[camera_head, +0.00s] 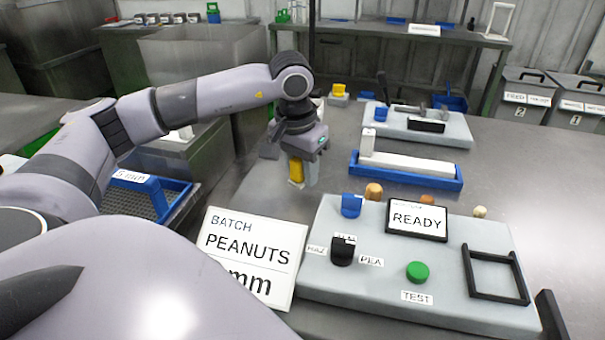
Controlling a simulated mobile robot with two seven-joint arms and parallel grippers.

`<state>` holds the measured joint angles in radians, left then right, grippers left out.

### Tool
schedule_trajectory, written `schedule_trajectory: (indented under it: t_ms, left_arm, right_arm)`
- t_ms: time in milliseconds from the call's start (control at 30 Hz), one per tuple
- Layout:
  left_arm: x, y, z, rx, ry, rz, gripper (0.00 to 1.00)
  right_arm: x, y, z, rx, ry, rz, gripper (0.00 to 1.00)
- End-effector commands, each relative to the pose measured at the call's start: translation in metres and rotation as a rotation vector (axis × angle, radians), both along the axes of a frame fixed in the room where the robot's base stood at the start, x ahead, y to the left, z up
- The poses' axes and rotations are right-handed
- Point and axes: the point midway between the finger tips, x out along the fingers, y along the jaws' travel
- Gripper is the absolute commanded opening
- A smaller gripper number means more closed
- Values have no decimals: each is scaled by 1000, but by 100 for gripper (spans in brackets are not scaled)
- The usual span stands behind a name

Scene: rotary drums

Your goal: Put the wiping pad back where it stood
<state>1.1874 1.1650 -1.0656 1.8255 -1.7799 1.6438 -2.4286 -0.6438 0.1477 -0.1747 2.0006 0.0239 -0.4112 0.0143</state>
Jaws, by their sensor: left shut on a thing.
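My left gripper (303,180) hangs fingers-down over the steel table, left of the middle of the view. It is shut on a yellow piece (295,168), which shows at its left finger. This looks like the wiping pad, but its lower part and shape are too small to tell. The piece appears to be above the table top. Another yellow item (338,90) stands farther back near the table's far edge. I cannot make out a marked place for the pad. My right gripper is not in view.
A grey control panel (330,275) with a READY screen (417,219) and green button (418,271) is at front right. A PEANUTS sign (252,250) leans beside it. A blue tray (405,181) holds a white bar. A sieve (150,197) sits left. Bare table lies right.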

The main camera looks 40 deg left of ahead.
Motion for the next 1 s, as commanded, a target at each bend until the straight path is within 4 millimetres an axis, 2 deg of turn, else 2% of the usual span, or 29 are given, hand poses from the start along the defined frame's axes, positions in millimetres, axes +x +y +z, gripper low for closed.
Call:
schedule_trajectory:
  t_ms: [100,867,900,967,1000]
  left_arm:
    - [0,0,-10,0,-1,0,0]
    - [0,0,-23,-1,-2,0,0]
    - [0,0,-23,-1,-1,0,41]
    - [0,0,-23,-1,-1,0,57]
    - [0,0,-23,-1,-1,0,57]
  right_arm:
    - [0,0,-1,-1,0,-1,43]
    - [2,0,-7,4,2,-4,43]
    - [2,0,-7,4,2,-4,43]
    - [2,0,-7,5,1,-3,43]
    - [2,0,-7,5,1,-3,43]
